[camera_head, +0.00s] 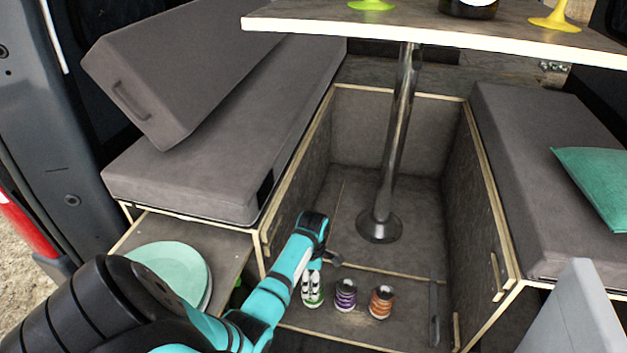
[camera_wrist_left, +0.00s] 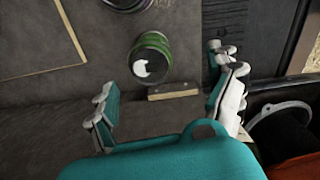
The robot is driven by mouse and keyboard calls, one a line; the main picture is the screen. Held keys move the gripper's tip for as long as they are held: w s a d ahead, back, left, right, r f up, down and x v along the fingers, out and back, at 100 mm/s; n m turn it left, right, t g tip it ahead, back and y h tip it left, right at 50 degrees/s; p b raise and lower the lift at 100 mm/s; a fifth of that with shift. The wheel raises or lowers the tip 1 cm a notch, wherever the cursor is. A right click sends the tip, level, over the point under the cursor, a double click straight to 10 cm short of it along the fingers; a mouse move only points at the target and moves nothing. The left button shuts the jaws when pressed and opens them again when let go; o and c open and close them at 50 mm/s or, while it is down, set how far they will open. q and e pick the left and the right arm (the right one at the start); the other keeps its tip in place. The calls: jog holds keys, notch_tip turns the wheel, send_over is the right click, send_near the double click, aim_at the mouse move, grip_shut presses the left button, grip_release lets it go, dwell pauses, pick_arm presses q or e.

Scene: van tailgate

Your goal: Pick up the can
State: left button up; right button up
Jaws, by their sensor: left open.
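Three cans stand in a row on the low floor of the box between the seats: a green one (camera_head: 314,299), a purple one (camera_head: 346,295) and an orange one (camera_head: 381,302). My left gripper (camera_head: 314,278) is above the green can and hides part of it. In the left wrist view my left gripper (camera_wrist_left: 165,95) is open and empty, with the green can (camera_wrist_left: 150,58) ahead of the gap between its fingers. Another can (camera_wrist_left: 128,3) is cut off at that view's top edge. My right gripper does not show.
A metal table post (camera_head: 399,140) rises from the box floor to a tabletop (camera_head: 440,33). Wooden box walls (camera_head: 487,190) and cushioned benches (camera_head: 200,165) flank the cans. A pale green plate (camera_head: 170,268) lies on a shelf at left.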

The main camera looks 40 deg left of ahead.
pick_arm(q)
jog(key=shift+w+a+f+b, duration=0.1)
jog(key=shift+w+f+b, duration=0.1)
jog(key=shift+f+b, duration=0.65)
jog(key=f, duration=0.2)
jog(key=shift+w+a+f, duration=0.25)
jog(key=shift+f, duration=0.15)
notch_tip(320, 180, down, 4)
jog(key=shift+w+a+f, duration=0.15)
jog(key=shift+f, duration=0.45)
jog(key=shift+r, duration=0.1)
jog(key=c, duration=1.5)
jog(key=shift+c, duration=0.2)
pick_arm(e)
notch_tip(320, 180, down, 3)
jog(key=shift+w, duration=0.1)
